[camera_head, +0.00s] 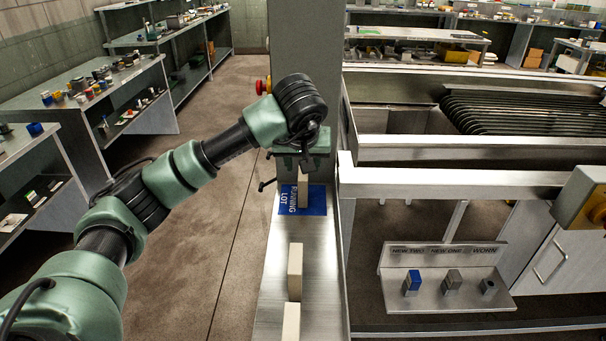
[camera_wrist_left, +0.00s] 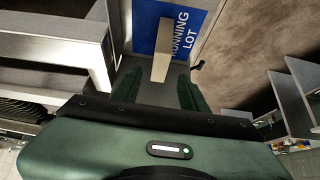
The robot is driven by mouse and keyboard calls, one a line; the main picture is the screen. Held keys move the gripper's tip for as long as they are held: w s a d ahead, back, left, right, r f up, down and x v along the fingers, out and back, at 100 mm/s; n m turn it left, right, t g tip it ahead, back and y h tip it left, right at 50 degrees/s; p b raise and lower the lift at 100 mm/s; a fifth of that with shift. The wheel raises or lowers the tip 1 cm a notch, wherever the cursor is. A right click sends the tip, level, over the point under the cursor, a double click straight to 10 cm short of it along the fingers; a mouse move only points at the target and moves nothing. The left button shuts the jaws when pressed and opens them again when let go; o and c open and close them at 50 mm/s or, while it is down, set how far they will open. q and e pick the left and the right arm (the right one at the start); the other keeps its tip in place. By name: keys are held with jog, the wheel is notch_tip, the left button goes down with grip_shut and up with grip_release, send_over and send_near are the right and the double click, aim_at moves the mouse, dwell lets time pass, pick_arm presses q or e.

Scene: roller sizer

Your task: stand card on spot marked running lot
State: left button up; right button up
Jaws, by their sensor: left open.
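A blue spot marked RUNNING LOT (camera_head: 315,201) lies on the narrow metal ledge; it also shows in the left wrist view (camera_wrist_left: 146,28). A beige card (camera_wrist_left: 162,50) stands on the blue spot, and a strip of it shows under the gripper in the head view. My left gripper (camera_head: 303,160) is above the spot. In the left wrist view its fingers (camera_wrist_left: 159,84) are spread on either side of the card's near end, with gaps showing. Two more beige cards, one farther (camera_head: 295,272) and one nearer (camera_head: 291,322), stand on the ledge. My right gripper is out of view.
A grey post (camera_head: 306,40) rises behind the spot. The roller machine (camera_head: 450,155) borders the ledge on the right. A small rack (camera_head: 445,285) holds a blue block and two grey pieces. Left of the ledge is open floor, then shelves (camera_head: 85,85).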

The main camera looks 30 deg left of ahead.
pick_arm(q)
jog(key=shift+v, duration=1.6)
jog(key=shift+f, duration=0.1)
